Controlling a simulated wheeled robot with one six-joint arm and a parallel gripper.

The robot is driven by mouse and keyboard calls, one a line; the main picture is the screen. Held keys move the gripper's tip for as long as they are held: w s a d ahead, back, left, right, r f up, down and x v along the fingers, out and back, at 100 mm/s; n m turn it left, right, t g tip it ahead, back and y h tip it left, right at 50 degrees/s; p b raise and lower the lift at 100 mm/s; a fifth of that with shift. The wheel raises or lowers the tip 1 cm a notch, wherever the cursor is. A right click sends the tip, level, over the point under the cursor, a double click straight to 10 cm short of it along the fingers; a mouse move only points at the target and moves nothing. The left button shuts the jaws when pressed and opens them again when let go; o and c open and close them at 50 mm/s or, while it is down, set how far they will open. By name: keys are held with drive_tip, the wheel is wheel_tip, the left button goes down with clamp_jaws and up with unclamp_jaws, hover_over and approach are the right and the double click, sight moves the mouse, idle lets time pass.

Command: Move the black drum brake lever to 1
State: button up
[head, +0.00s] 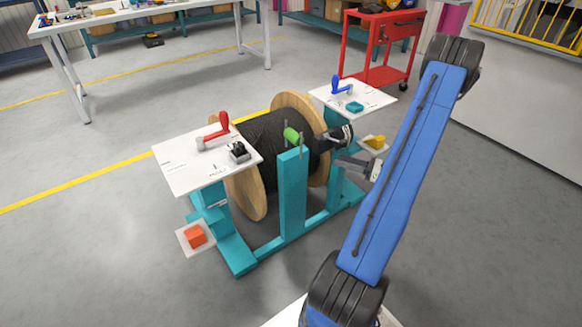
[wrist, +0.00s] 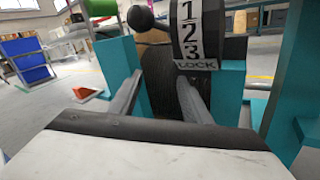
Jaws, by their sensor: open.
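The black drum brake lever shows in the wrist view as a round black knob (wrist: 140,18) on a short stem. It is just left of a dark dial (wrist: 196,35) marked 1, 2, 3 and LOCK from top to bottom. The knob appears level with the upper numbers; I cannot tell its exact mark. In the head view the dark dial (head: 342,134) is at the right end of the cable drum (head: 268,140). My gripper (head: 343,163) is just below it. Its two grey fingers (wrist: 158,98) are apart and empty, below the knob and dial.
A green-handled lever (head: 291,134) stands by the teal post (head: 292,195), close left of my gripper. White side plates carry a red crank (head: 216,131) and a blue crank (head: 341,86). Small trays hold an orange block (head: 195,236) and a yellow block (head: 375,142).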

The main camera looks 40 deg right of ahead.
drive_tip(key=v, duration=1.1)
drive_tip(key=w+a+r+n+g+y, duration=0.1)
drive_tip(key=w+a+r+n+g, duration=0.3)
drive_tip(key=a, duration=0.5)
drive_tip(key=w+a+r+n+g+y, duration=0.25)
drive_tip(key=a+r+n+g, duration=0.3)
drive_tip(key=a, duration=0.35)
drive_tip(key=s+a+r+n+g+h, duration=0.2)
drive_tip(key=a+n, duration=0.4)
drive_tip(key=a, duration=0.3)
drive_tip(key=s+a+r+n+g+h, duration=0.2)
drive_tip(key=a+r+n, duration=0.4)
drive_tip(key=a, duration=0.4)
drive_tip(key=shift+s+r+g+h, duration=0.4)
drive_tip(key=shift+r+g+h, duration=0.4)
drive_tip(key=shift+h, duration=0.25)
